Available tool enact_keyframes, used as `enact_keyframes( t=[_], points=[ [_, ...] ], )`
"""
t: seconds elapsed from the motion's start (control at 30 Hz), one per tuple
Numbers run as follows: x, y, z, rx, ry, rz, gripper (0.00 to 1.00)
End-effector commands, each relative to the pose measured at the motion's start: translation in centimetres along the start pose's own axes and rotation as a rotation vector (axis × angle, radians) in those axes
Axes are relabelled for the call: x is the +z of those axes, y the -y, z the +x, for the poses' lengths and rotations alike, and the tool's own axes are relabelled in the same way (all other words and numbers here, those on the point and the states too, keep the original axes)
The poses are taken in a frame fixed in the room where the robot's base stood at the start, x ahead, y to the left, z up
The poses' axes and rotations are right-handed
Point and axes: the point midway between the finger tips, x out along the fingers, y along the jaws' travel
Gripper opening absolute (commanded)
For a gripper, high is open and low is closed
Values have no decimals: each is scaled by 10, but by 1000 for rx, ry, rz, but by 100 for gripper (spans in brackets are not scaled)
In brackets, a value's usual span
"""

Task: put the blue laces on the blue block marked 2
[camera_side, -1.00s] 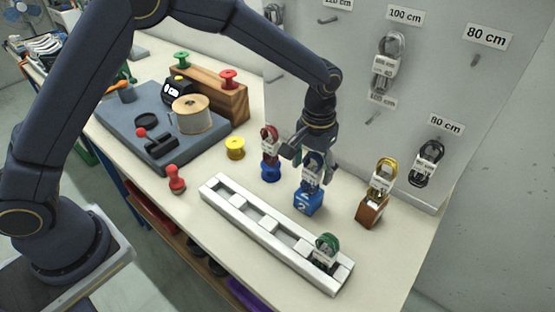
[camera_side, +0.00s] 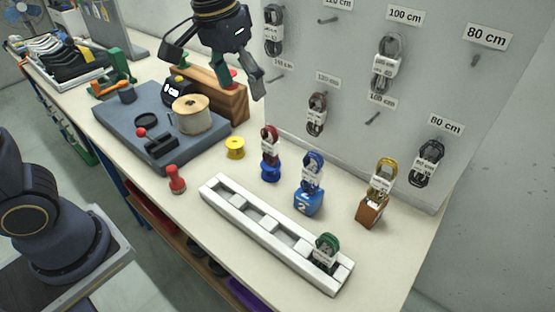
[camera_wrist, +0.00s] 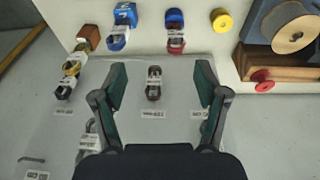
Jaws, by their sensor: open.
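The blue laces (camera_side: 313,172) stand upright in a loop with a white label on top of the blue block marked 2 (camera_side: 308,203). In the wrist view the blue laces (camera_wrist: 118,36) and the blue block (camera_wrist: 125,13) show at the upper left, beyond my left finger. My gripper (camera_side: 215,70) is open and empty, raised up and left of the blocks, well apart from the laces. In the wrist view the two fingers of my gripper (camera_wrist: 160,82) are spread wide, with dark red laces hanging on the board between and beyond them.
Red laces (camera_side: 269,140) stand on a round blue base. Yellow laces (camera_side: 383,175) stand on a brown block (camera_side: 372,211). Green laces (camera_side: 326,248) sit in the white slotted rack (camera_side: 222,198). The pegboard (camera_side: 345,60) rises behind. A spool (camera_side: 191,115) stands at left.

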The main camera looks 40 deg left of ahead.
Motion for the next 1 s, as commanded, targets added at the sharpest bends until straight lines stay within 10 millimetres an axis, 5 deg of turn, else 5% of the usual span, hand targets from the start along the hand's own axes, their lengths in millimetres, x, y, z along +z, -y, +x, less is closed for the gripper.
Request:
enact_keyframes(
  t=[0.13, 0.4, 1.0],
  points=[
    [64, 47, -29, -5, -126, -3, 73],
    [142, 83, -24, -37, -264, 7, 73],
    [153, 86, -19, -44, -282, 11, 73]
  ],
)
